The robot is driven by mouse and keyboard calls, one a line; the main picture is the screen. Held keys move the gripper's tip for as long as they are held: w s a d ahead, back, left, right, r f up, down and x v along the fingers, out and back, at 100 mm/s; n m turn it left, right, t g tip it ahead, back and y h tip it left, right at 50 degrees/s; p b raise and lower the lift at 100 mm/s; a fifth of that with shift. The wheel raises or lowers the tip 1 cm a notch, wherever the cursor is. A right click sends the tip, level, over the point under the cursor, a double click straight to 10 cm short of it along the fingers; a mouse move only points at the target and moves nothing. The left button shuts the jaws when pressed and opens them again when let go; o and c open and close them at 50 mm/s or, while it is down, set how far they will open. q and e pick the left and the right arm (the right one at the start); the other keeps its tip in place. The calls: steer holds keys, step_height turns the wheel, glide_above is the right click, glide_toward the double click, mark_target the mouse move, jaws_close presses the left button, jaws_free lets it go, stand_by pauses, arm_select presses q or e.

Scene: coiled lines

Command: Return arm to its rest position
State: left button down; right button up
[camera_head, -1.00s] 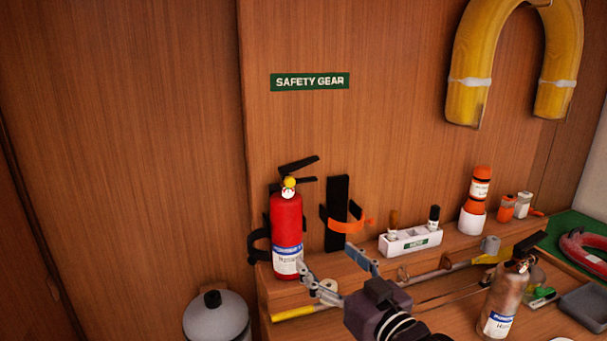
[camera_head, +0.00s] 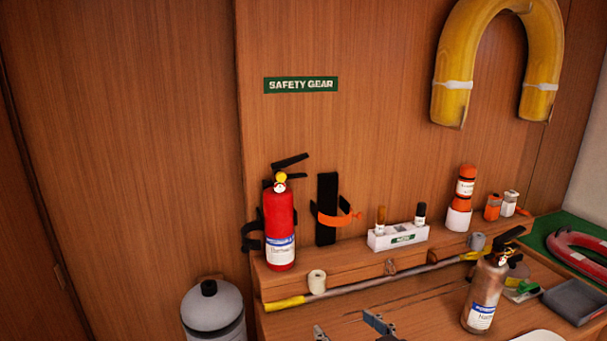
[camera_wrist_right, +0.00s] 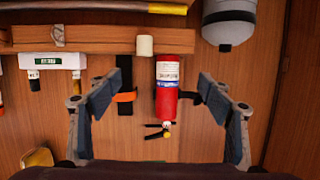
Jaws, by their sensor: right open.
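My right gripper (camera_head: 348,328) shows at the bottom edge of the head view, with only its two fingertips in the picture. In the right wrist view my right gripper (camera_wrist_right: 160,105) has its fingers wide apart, with nothing between them. A red fire extinguisher (camera_head: 279,228) stands upright on the wooden ledge against the wall, apart from the gripper. It also shows upside down beyond the fingers in the wrist view (camera_wrist_right: 168,98). My left gripper is not in view.
A black bracket with an orange strap (camera_head: 327,212) and a white marker box (camera_head: 398,237) are behind. A yellow-ended pole (camera_head: 350,289) lies along the ledge. A brown extinguisher (camera_head: 483,292) stands at right. A grey tank (camera_head: 212,315) is at lower left.

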steer(key=s+d+f+m+g+h, duration=0.1)
steer(key=s+d+f+g+h, duration=0.2)
steer(key=s+f, duration=0.55)
steer(key=s+d+f+g+h, duration=0.1)
steer(key=s+d+f+g, duration=0.4)
steer(key=s, duration=0.6)
steer(key=s+d+f+m+g+h, duration=0.15)
steer(key=s+d+f, duration=0.25)
steer(key=s+f, duration=0.5)
step_height(320, 180, down, 27)
steer(key=s+g+b, duration=0.1)
steer(key=s+g, duration=0.1)
steer(key=s, duration=0.1)
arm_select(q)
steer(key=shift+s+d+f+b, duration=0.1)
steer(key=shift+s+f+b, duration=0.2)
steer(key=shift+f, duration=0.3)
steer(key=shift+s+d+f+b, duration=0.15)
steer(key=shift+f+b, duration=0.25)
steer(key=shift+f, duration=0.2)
arm_select(e)
steer(key=s+d+f, duration=0.3)
steer(key=s+f, duration=1.3)
steer(key=f, duration=0.1)
steer(key=shift+s+f+n+g, duration=0.2)
steer(key=shift+s+n+g, duration=0.15)
steer(key=shift+s+g, duration=0.1)
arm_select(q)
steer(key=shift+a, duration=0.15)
